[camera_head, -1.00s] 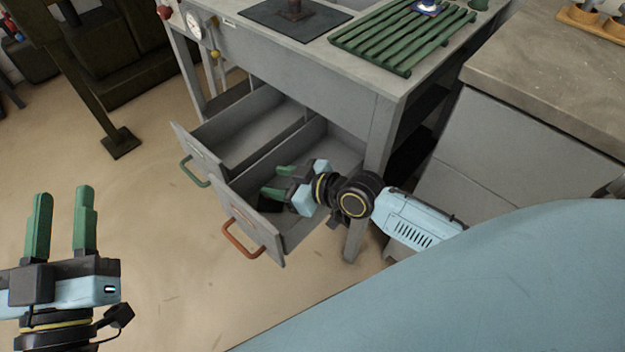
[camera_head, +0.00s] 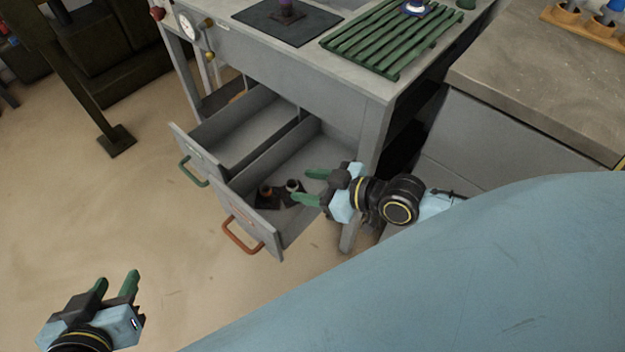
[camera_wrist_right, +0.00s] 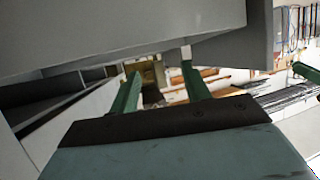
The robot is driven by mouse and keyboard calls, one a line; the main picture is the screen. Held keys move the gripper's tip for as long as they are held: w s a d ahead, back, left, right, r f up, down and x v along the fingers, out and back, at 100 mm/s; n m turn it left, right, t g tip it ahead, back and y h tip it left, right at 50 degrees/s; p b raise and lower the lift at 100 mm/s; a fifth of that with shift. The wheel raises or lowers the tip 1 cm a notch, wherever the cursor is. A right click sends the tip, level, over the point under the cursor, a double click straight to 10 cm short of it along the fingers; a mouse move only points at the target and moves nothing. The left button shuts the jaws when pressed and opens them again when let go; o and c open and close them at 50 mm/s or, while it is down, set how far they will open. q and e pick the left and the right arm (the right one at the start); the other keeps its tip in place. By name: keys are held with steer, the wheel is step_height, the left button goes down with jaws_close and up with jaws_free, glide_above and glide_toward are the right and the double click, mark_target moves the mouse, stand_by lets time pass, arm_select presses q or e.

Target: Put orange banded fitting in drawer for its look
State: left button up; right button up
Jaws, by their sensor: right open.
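The drawer with the orange handle (camera_head: 243,238) is pulled out. My right gripper (camera_head: 311,186) is open at the drawer's right side, just right of the pale-topped fitting. The right wrist view shows its green fingers (camera_wrist_right: 160,88) apart with nothing held between them. My left gripper (camera_head: 117,282) is open and empty over the floor at lower left.
A second open drawer with a green handle (camera_head: 194,171) lies to the left and looks empty. The bench top holds a dark mat (camera_head: 262,27) with a purple-looking piece and a green slatted rack (camera_head: 390,45). A side counter (camera_head: 540,75) stands at right, carrying a holder with several fittings.

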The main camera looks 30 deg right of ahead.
steer(key=shift+m+h, duration=0.5)
steer(key=s+a+r, duration=0.2)
steer(key=a, duration=0.1)
steer(key=s+a+r, duration=0.1)
steer(key=a, duration=0.1)
steer(key=shift+r, duration=0.15)
steer(key=s+d+r+m+h, duration=0.1)
steer(key=h, duration=0.1)
steer(key=s+d+r+m+h, duration=0.1)
steer(key=d+r+m+h, duration=0.1)
steer(key=shift+s+d+r+m, duration=0.2)
steer(key=shift+s+r+m, duration=0.1)
steer(key=shift+c, duration=0.5)
